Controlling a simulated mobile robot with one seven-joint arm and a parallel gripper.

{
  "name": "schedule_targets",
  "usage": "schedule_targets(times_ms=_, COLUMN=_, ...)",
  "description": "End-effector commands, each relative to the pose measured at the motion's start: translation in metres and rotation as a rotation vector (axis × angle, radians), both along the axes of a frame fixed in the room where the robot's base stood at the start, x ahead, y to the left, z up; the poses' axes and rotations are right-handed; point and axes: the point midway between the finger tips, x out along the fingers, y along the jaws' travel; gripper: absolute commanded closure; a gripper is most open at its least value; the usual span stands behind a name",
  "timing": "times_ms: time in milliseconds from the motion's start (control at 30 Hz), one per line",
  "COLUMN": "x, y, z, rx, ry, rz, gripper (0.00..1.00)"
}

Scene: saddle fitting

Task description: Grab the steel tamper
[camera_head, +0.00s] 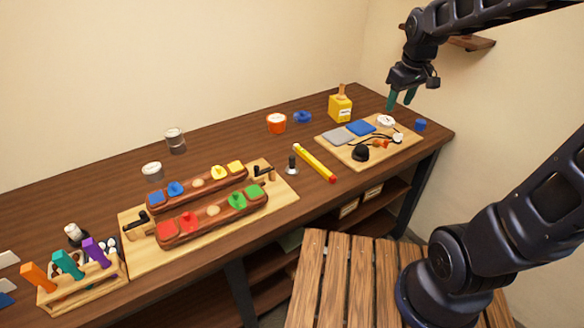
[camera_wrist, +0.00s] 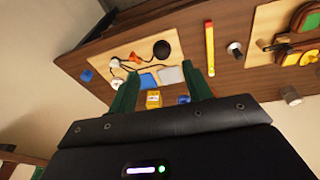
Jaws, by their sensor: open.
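The steel tamper (camera_head: 291,166) looks like the small upright piece with a black handle and a pale metal foot. It stands on the dark table between the wooden fitting board and the yellow level. In the wrist view the tamper (camera_wrist: 235,49) shows near the top right, right of the level. My gripper (camera_head: 401,98) is raised above the far right of the table, well away from the tamper. In the wrist view my gripper (camera_wrist: 160,76) has its two green fingers spread apart with nothing held between them.
A yellow level (camera_head: 315,163) lies right of the tamper. The fitting board (camera_head: 283,189) with two wooden blocks is at its left. A light board (camera_head: 330,137) with pads, cables and a black knob (camera_head: 360,153) lies further right. An orange cup (camera_head: 276,122) and yellow bottle (camera_head: 340,108) stand behind.

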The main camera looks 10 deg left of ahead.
Motion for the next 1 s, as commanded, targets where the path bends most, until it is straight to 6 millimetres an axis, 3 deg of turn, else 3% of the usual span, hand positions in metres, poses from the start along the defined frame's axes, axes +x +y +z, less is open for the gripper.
schedule_targets(times_ms=200, x=0.027, y=0.065, z=-0.028, rx=-0.041, ry=0.047, rz=0.207, gripper=0.5)
schedule_targets(times_ms=433, x=0.041, y=0.139, z=-0.065, rx=-0.079, ry=0.091, rz=0.423, gripper=0.5)
schedule_targets(times_ms=800, x=0.034, y=0.258, z=-0.141, rx=-0.132, ry=0.16, rz=0.761, gripper=0.5)
schedule_targets(times_ms=1000, x=0.024, y=0.296, z=-0.17, rx=-0.147, ry=0.18, rz=0.871, gripper=0.5)
